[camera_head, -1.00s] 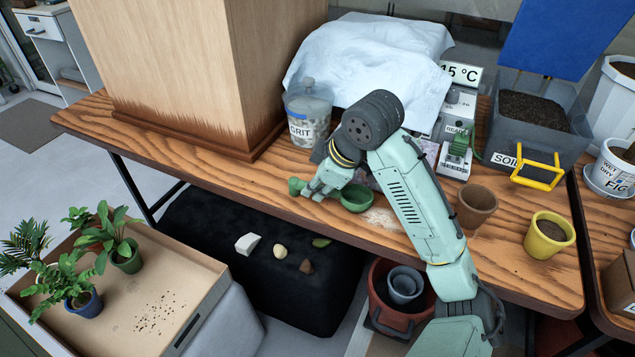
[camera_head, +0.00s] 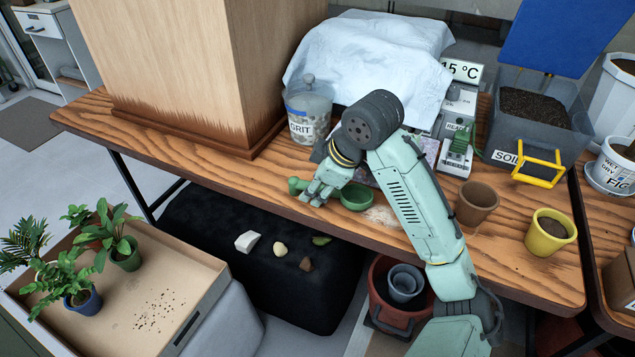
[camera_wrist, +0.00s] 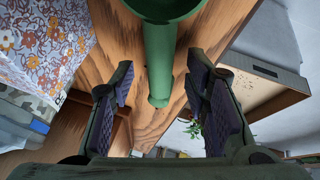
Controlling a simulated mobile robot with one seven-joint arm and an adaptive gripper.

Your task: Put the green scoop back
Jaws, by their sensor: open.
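The green scoop (camera_head: 355,195) lies on the wooden table near its front edge. In the wrist view its handle (camera_wrist: 159,60) points down between my open fingers, with the bowl at the top. My gripper (camera_head: 318,191) is at the scoop's handle, and its fingers (camera_wrist: 163,110) are apart, one on each side, with gaps to the handle. In the head view the handle's round end shows just left of my fingers, and my gripper hides the middle of the handle.
A grit jar (camera_head: 309,110) stands behind my gripper, beside a large wooden box (camera_head: 200,70). A soil bin (camera_head: 540,110), a brown pot (camera_head: 476,203) and a yellow pot (camera_head: 549,233) stand to the right. A black padded block (camera_head: 270,245) with small objects lies below the front edge.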

